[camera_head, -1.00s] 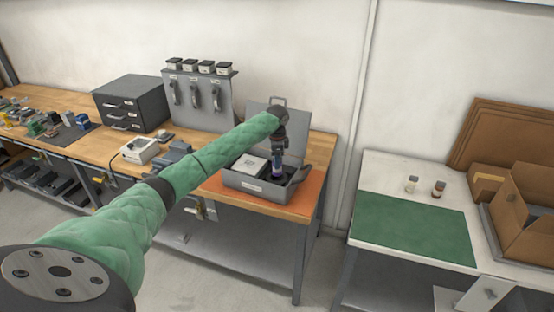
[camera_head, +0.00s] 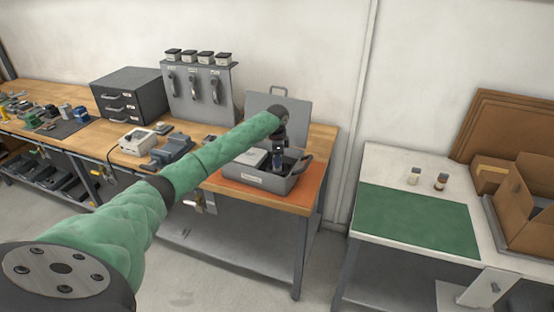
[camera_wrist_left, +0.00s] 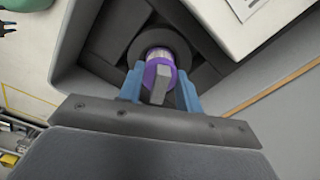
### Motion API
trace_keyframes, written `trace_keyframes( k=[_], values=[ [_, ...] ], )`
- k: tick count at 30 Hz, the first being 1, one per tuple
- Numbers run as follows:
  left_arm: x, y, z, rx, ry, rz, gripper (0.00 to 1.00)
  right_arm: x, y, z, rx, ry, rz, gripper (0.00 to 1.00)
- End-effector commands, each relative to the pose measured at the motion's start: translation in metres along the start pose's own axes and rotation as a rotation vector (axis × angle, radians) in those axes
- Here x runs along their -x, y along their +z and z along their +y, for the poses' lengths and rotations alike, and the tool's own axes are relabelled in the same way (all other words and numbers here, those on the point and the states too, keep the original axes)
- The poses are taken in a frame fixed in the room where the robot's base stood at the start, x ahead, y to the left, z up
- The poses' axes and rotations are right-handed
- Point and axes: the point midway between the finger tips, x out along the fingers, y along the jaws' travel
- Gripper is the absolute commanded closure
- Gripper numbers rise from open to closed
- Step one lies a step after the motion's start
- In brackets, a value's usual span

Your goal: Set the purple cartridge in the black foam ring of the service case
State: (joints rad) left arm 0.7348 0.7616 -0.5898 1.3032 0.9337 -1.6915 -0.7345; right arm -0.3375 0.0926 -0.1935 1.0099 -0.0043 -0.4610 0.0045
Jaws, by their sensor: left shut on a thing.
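The grey service case (camera_head: 262,179) stands with its lid (camera_head: 290,122) raised on the bench's orange mat. My left gripper (camera_head: 278,160) reaches down into its right part, shut on the purple cartridge (camera_head: 277,161). In the left wrist view the gripper (camera_wrist_left: 160,88) has its blue fingers on both sides of the cartridge's purple band (camera_wrist_left: 161,72). The black foam ring (camera_wrist_left: 134,50) shows around the cartridge's far end. I cannot tell how deep the cartridge sits in it. My right gripper is not in view.
A white block (camera_head: 251,157) fills the case's left part, close to the gripper. A grey vise-like tool (camera_head: 171,150) and a white device (camera_head: 137,141) stand left of the case. At right, a separate table holds a green mat (camera_head: 418,221), two small bottles and cardboard boxes.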

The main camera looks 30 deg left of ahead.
Motion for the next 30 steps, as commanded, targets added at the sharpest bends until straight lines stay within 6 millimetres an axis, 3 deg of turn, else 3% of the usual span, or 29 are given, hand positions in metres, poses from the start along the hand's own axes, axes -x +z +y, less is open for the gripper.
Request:
trace_keyframes(
  k=[16,30],
  values=[
    [-0.001,0.0,0.0,0.0,0.0,0.0,0.89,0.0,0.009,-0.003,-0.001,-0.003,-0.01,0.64],
    [0.001,0.0,0.0,0.0,0.0,0.0,0.89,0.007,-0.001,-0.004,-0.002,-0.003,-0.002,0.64]
  ],
)
